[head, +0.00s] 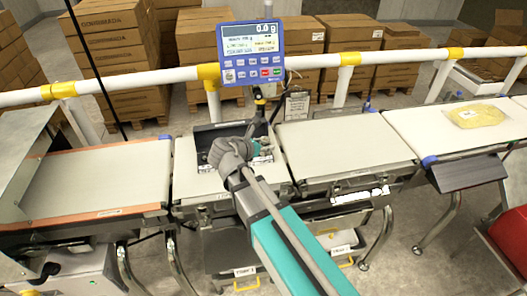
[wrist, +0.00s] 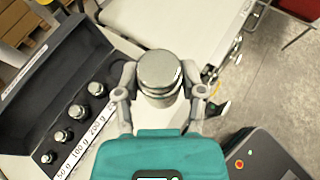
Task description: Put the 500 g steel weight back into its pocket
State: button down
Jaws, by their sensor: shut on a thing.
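My gripper (wrist: 158,92) is shut around a large cylindrical steel weight (wrist: 160,68), one finger on each side; its round top faces the wrist camera. The dark weight case (wrist: 62,78) is at the left in the wrist view, with a row of several smaller weights, such as this one (wrist: 77,111). A white label strip (wrist: 84,143) beside them reads 50 g, 100 g and 200 g. In the head view my gripper (head: 236,150) is over or close to the case (head: 205,133). The 500 g pocket cannot be made out, and my gripper hides the held weight there.
A blue display (head: 252,52) reading 0.0 g stands behind the case. Belts lie on the left (head: 95,182) and right (head: 343,146). A white guard rail (head: 130,80) runs behind. A yellow pack (head: 477,116) lies on the far right belt.

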jog(key=w+f+b, duration=0.2)
jog(key=w, duration=0.2)
jog(key=w+a+f+b, duration=0.1)
jog(key=w+f+b, duration=0.4)
jog(key=w, duration=0.2)
jog(key=shift+w+a+f, duration=0.3)
jog(key=shift+w, duration=0.05)
jog(key=shift+w+f+b, duration=0.65)
jog(key=shift+b, duration=0.25)
jog(key=shift+w+a+f+b, duration=0.1)
jog(key=shift+w+f+b, duration=0.35)
jog(key=shift+f+b, duration=1.6)
jog(key=shift+f, duration=0.1)
